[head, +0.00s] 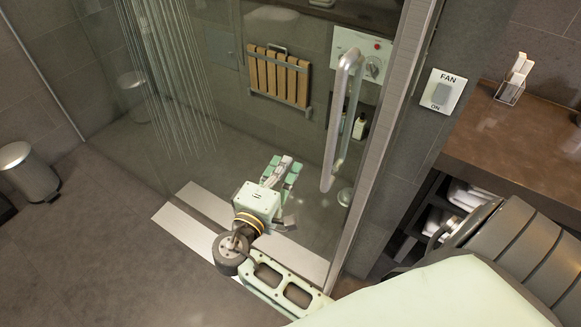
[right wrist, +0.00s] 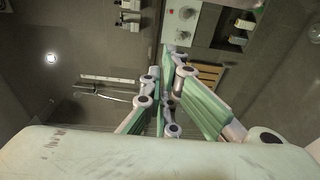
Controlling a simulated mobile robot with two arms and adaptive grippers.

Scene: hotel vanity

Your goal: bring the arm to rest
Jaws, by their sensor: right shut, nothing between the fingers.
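My right gripper (head: 284,168) is in the middle of the head view, in front of the glass shower door, with its fingers pointing away towards the glass. It is shut and empty. In the right wrist view the green-padded fingers of the right gripper (right wrist: 167,66) come together at the tips, with nothing between them. My right arm (head: 290,290) comes in from the bottom right of the head view. I cannot tell the exact gap between the gripper and the glass. My left gripper does not show.
A vertical door handle (head: 341,120) stands right of my gripper. A wooden slatted seat (head: 278,76) hangs behind the glass. A FAN switch (head: 440,92) is on the wall, and a brown counter (head: 520,150) stands at right. A bin (head: 29,171) is far left; the floor between is clear.

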